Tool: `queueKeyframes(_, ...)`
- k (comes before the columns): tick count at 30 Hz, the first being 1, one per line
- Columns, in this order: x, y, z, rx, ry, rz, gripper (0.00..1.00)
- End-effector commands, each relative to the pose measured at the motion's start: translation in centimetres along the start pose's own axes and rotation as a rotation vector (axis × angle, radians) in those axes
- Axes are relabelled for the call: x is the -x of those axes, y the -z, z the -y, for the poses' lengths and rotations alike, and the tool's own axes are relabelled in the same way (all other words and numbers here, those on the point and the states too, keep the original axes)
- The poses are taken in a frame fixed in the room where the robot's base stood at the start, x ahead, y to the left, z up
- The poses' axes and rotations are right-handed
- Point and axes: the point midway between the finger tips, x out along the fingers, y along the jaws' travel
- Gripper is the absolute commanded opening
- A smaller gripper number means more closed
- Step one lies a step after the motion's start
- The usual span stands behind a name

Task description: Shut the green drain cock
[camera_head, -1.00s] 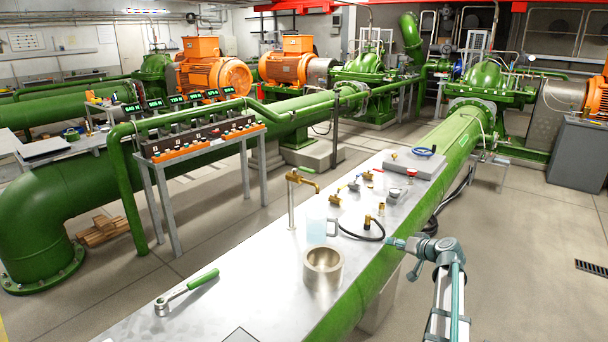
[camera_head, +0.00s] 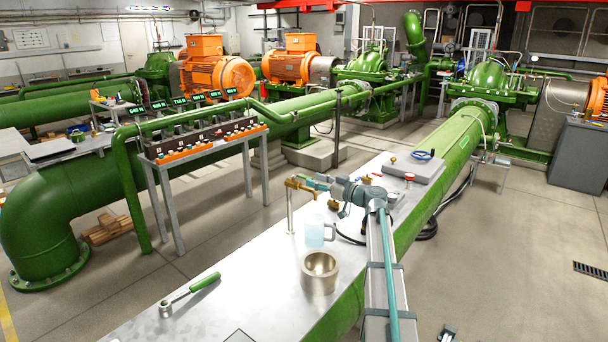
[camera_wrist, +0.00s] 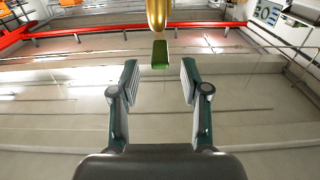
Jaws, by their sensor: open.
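The drain cock (camera_head: 300,186) is a brass tap on a thin upright pipe, standing on the steel bench. In the wrist view its brass part (camera_wrist: 157,14) enters from the top, with a small green handle (camera_wrist: 160,55) at its end. My gripper (camera_wrist: 160,70) is open and empty. The green handle shows centred between its fingertips, slightly beyond them, with a gap on both sides. In the head view my gripper (camera_head: 313,182) is at the tap's right side and hides part of it, so I cannot see the handle there.
A clear jug (camera_head: 315,234) stands below the tap. A metal cup (camera_head: 320,271) and a green-handled ratchet (camera_head: 190,294) stand and lie nearer on the bench (camera_head: 255,270). Behind my arm are a dark hose (camera_head: 350,240), a red-topped fitting (camera_head: 409,178) and a blue ring handle (camera_head: 422,155).

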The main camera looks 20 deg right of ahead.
Motion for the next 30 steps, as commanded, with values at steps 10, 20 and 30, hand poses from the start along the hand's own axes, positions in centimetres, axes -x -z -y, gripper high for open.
queueKeyframes(10, -4.8, 0.1, -0.1, -0.001, 0.0, 0.0, 0.46)
queueKeyframes(20, -5.4, 0.0, 0.0, -0.001, 0.0, 0.001, 0.46)
queueKeyframes(30, -5.3, 0.0, 0.0, -0.001, 0.0, 0.001, 0.03)
